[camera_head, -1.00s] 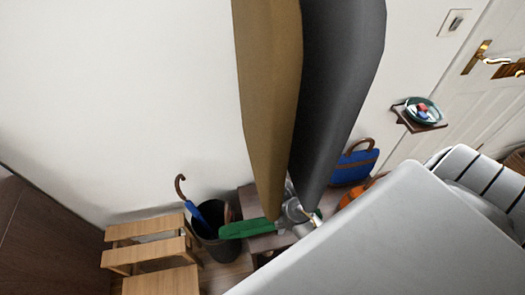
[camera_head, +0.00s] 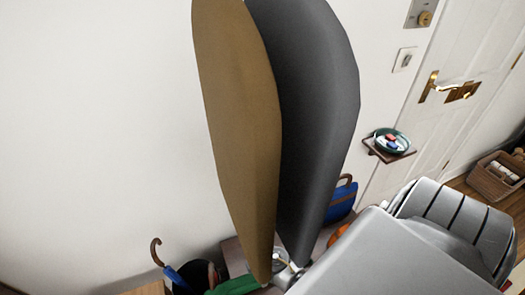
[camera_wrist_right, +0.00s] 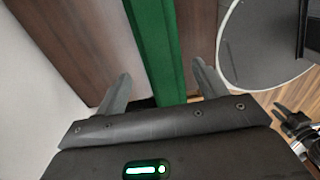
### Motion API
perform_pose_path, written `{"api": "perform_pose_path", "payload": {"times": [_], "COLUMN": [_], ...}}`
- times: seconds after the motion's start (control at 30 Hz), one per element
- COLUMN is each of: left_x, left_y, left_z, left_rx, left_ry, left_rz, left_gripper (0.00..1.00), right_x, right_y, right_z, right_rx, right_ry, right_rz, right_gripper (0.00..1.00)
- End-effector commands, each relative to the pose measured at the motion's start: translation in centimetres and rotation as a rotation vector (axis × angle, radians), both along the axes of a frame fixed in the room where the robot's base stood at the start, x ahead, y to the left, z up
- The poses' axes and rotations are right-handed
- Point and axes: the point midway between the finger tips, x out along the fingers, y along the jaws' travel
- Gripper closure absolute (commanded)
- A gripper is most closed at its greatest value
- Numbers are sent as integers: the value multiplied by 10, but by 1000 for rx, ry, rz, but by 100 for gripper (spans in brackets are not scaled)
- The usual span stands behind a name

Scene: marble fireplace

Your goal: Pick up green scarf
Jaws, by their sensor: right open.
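The green scarf (camera_head: 232,286) shows as a narrow green strip at the bottom edge of the head view, partly cut off. In the right wrist view the scarf (camera_wrist_right: 158,45) runs as a long straight band from the top edge down between the two fingers of my right gripper (camera_wrist_right: 160,72). The fingers are spread, with a gap on each side of the band. I cannot tell how deep the scarf lies between them. The gripper body hides the band's lower end.
A tall brown shape (camera_head: 235,130) and a dark grey one (camera_head: 308,120) stand before the white wall. A blue umbrella (camera_head: 177,277) is at lower left, a blue bag (camera_head: 341,203) behind. A small shelf with a dish (camera_head: 391,140) juts out near the door (camera_head: 450,110).

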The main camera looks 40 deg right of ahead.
Motion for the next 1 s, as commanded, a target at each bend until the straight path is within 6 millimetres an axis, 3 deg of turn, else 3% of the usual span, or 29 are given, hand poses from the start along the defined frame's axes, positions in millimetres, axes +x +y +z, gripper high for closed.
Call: {"api": "perform_pose_path", "payload": {"times": [0.33, 0.67, 1.0], "left_x": [1, -2, -2], "left_y": [0, 0, 0], "left_z": [-5, -5, -5], "left_rx": [-1, -1, 0], "left_ry": [-3, 2, 3], "left_rz": [0, 0, 0], "left_gripper": [64, 64, 64], "right_x": [-5, -5, -5], "right_y": [-1, -1, -1], "right_z": [-46, -50, -50], "right_rx": [2, 1, 1], "right_ry": [2, 1, 1], "right_rz": [-3, -2, -2], "right_gripper": [29, 30, 75]}}
